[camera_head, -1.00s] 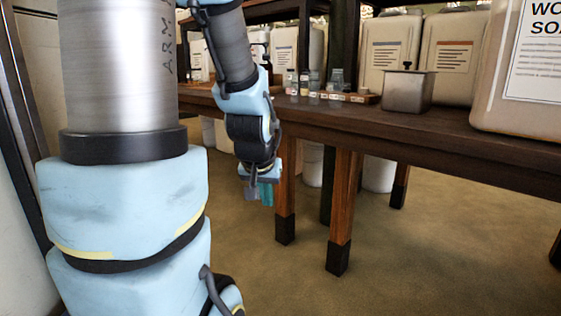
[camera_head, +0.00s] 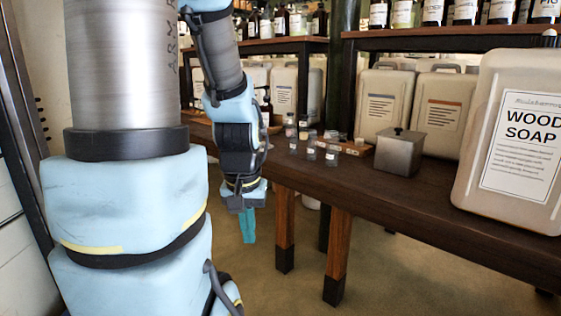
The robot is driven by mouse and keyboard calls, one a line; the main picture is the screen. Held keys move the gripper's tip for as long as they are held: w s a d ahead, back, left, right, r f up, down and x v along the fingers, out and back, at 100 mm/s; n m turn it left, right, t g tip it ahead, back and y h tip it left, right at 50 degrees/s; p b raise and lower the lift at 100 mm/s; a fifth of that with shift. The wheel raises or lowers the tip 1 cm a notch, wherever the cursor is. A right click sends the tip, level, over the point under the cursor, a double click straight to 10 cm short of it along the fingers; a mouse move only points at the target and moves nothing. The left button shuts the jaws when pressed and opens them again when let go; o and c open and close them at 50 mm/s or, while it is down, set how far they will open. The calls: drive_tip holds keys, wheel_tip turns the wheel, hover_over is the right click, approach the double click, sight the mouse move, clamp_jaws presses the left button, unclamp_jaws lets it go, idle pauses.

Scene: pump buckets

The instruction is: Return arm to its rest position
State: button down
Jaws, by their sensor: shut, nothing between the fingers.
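My arm (camera_head: 228,95) reaches down from the top of the picture, left of the middle. My gripper (camera_head: 248,238) hangs from its end and points down, with teal fingers. The fingers are together and hold nothing. The gripper is in front of the wooden table's near left part, below the level of its top, and appears clear of it. The nearer links of my arm fill the left side.
The dark wooden table (camera_head: 420,200) runs to the right. On it stand small jars (camera_head: 311,145), a metal box (camera_head: 399,152), several beige canisters (camera_head: 385,103) and a large "Wood Soap" canister (camera_head: 470,160). Bottles line a shelf (camera_head: 450,33) behind. Floor (camera_head: 390,275) below is clear.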

wheel_tip(320, 180, up, 19)
drive_tip(key=p, duration=1.6)
drive_tip(key=shift+f, duration=0.15)
